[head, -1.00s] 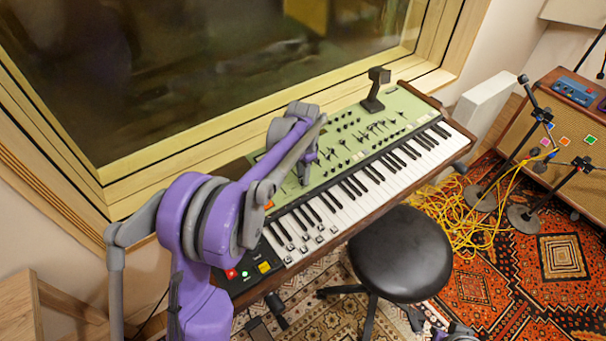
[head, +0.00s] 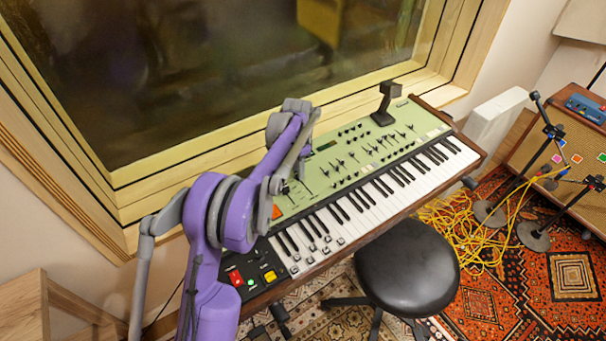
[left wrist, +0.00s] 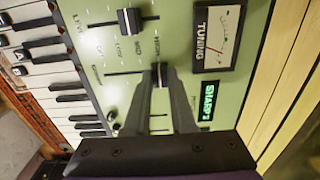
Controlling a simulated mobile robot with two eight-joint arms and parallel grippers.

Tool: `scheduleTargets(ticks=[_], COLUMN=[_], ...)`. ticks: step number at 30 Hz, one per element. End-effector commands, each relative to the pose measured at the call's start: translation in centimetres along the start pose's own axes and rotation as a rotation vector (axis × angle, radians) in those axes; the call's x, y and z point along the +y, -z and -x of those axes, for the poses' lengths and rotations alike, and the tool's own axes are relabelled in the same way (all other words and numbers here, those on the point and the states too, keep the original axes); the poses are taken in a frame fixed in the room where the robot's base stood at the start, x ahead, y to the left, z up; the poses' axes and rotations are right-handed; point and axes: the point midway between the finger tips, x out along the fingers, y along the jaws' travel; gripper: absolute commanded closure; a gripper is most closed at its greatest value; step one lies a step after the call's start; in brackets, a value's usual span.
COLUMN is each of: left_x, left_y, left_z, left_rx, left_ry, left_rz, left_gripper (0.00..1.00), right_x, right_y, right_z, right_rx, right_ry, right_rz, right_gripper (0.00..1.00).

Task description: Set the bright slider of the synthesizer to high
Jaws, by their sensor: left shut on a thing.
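The synthesizer (head: 345,160) has a green panel with several small black sliders above white and black keys. In the left wrist view, my left gripper (left wrist: 161,78) is shut on a black slider cap (left wrist: 160,70). This cap sits in a dark slot in the green panel, and the fingers hide part of it. The small lettering around it is too blurred to say which slider it is. A second black slider cap (left wrist: 130,20) stands apart from the fingers. In the head view my left arm covers the panel's left part. My right gripper is out of view.
A tuning meter (left wrist: 217,38) and a lit green display (left wrist: 208,105) lie beside the fingers. A dark stand (head: 385,103) rises from the synthesizer's back. A black stool (head: 407,262) stands in front. Yellow cables (head: 470,230) lie on the rug at right.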

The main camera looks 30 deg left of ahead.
Motion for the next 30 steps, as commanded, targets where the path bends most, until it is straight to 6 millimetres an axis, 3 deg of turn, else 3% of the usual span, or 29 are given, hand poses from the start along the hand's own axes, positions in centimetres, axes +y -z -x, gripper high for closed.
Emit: scheduleTargets(ticks=[5, 6, 11, 22, 30], left_x=[-0.5, -0.5, -0.4, -0.2, -0.2], left_y=[0.0, 0.0, 0.0, 0.0, 0.0], left_z=[0.2, 0.2, 0.2, 0.7, 5.5], left_rx=[0.005, 0.005, 0.004, 0.003, 0.003], left_ry=[0.012, 0.012, 0.010, 0.007, 0.008], left_rz=[0.003, 0.003, 0.003, 0.002, 0.002], left_gripper=[1.00, 0.74, 0.47, 0.47, 0.47], right_x=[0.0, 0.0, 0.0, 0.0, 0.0], right_y=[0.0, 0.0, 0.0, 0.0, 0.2], right_z=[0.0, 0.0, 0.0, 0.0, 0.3], right_rx=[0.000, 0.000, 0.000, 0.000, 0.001], right_ry=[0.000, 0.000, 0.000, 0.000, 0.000], right_rz=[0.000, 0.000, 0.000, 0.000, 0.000], right_gripper=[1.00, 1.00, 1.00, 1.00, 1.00])
